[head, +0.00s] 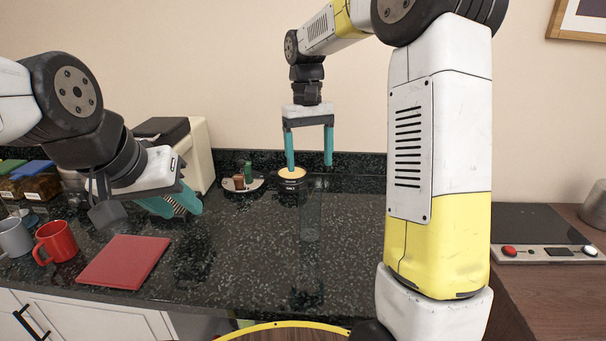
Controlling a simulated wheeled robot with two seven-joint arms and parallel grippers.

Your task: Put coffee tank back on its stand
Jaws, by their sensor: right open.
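A low, round black container (291,185) with a tan top sits at the back of the dark speckled counter. I cannot tell whether it is the coffee tank. My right gripper (310,167) points down above the back of the counter with its two teal fingers apart and nothing between them. Its left finger overlaps the container's top in the picture; contact is unclear. My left gripper (172,206) is low over the left side of the counter, seen from the side, and its finger gap is unclear. No stand is clearly recognisable.
A cream appliance (199,158) with a dark top stands back left, partly behind my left arm. A small tray (257,184) holds brown and green items. A red board (124,262), a red mug (58,241) and a grey mug (14,238) are left.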

